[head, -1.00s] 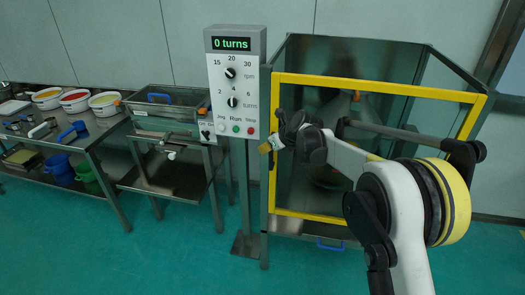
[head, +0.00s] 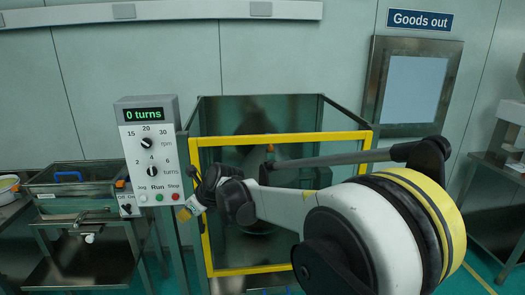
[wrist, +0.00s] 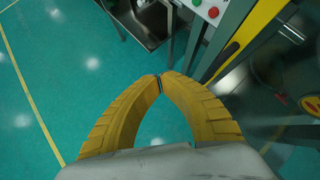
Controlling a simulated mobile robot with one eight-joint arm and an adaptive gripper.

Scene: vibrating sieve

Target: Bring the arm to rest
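My gripper (wrist: 159,78) shows in the wrist view with its two yellow fingers meeting at the tips, shut with nothing between them. Below it is green floor. In the head view my gripper (head: 187,212) is small, at the end of my arm, in front of the yellow-framed guard and just right of the control panel. My arm reaches from the lower right across the guard.
The control panel (head: 151,150) reads "0 turns". The yellow guard frame (head: 290,137) stands close behind my arm. A sieve bench (head: 85,262) is at left. A "Goods out" hatch (head: 410,85) is on the wall. Open floor (wrist: 70,60) lies at left in the wrist view.

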